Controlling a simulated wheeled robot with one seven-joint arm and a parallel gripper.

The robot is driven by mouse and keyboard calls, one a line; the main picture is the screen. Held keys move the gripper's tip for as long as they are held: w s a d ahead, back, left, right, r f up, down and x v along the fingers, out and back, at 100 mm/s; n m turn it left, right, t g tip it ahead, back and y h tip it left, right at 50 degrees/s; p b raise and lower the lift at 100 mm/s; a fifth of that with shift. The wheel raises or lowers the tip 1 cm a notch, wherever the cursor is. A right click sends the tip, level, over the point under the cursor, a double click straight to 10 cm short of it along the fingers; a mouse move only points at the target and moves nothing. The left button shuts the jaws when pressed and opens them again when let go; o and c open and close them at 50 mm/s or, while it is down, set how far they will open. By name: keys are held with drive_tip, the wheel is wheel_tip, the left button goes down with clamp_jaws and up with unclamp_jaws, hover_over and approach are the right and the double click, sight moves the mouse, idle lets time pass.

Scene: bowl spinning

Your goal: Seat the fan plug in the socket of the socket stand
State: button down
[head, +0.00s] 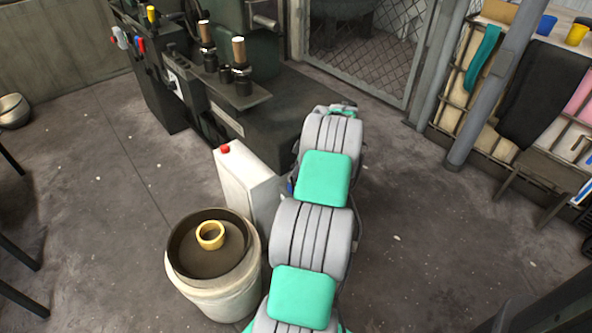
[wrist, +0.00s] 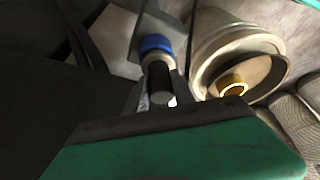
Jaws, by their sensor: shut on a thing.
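My gripper (wrist: 161,98) is shut on a dark cylinder with a lighter end, which I take as the fan plug (wrist: 159,82). The plug lines up closely with the blue ring. Whether it is inside the ring or just in front, I cannot tell. In the head view my arm hides the gripper and plug.
A pale barrel (head: 214,291) with a yellow ring (head: 210,235) on it stands close beside the stand. A dark machine (head: 240,120) is behind. A shelf rack (head: 520,110) and a post stand at the right.

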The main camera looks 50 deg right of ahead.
drive_tip(key=shift+f, duration=0.15)
drive_tip(key=c, duration=1)
unclamp_jaws()
drive_tip(key=shift+o, duration=0.2)
drive_tip(key=shift+s, duration=0.1)
drive_tip(key=p+v, duration=0.1)
drive_tip(key=v, duration=0.6)
drive_tip(key=shift+r+p, duration=0.35)
drive_tip(key=shift+s+d, duration=0.1)
drive_tip(key=shift+s, duration=0.05)
